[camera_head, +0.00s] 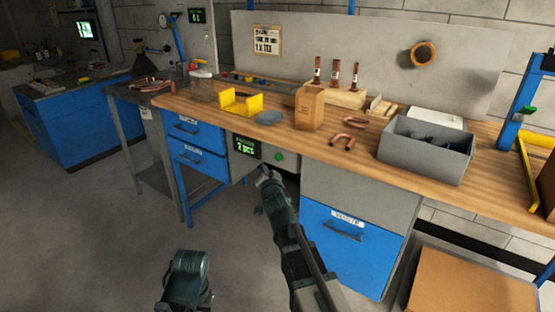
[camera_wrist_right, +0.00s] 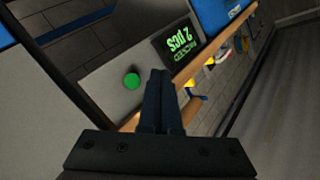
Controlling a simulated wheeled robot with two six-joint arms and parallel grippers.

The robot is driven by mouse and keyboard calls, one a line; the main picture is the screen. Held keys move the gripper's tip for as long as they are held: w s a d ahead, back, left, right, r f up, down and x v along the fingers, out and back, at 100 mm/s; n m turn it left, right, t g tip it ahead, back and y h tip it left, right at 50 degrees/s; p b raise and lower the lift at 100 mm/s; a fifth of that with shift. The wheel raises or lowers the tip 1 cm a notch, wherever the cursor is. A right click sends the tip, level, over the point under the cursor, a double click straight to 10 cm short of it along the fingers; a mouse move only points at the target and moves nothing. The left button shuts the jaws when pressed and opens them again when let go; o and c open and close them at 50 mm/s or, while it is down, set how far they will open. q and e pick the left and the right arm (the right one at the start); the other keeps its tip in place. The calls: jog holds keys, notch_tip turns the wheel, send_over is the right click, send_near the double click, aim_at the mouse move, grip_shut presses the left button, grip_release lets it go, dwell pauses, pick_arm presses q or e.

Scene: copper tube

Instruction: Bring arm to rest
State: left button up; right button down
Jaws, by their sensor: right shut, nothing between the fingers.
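My right arm reaches up from the bottom of the head view. Its gripper (camera_head: 264,174) is in front of the workbench, below the tabletop edge and near the grey control panel (camera_head: 273,154). In the right wrist view the two dark fingers (camera_wrist_right: 160,74) are together and empty, with the panel's green button (camera_wrist_right: 132,81) and lit display (camera_wrist_right: 181,43) behind them. I cannot tell the exact gap between the fingertips and the panel. A dark part of my left arm shows at the bottom left of the head view; its gripper fingers do not show.
The wooden workbench (camera_head: 230,118) holds a yellow bracket (camera_head: 240,101), bent copper tubes (camera_head: 342,142), a tan block (camera_head: 310,107) and a grey bin (camera_head: 425,149). Blue drawers (camera_head: 345,236) stand below. A cardboard box (camera_head: 470,285) is at the lower right. The floor at left is open.

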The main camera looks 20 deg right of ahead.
jog(key=s+a+r+n+g+p, duration=0.2)
jog(key=s+a+n+g+p, duration=0.2)
jog(key=s+p, duration=0.4)
jog(key=s+a+r+n+g+p, duration=0.1)
jog(key=s+a+n+g+p, duration=0.3)
jog(key=s, duration=1)
jog(key=s+a+r+n+g+p, duration=0.2)
jog(key=s+a+n+g+p, duration=0.2)
jog(key=s+a+g+p, duration=0.4)
jog(key=s+p, duration=0.4)
jog(key=shift+r+n+y, duration=0.3)
jog(key=shift+y, duration=0.1)
jog(key=shift+s, duration=0.1)
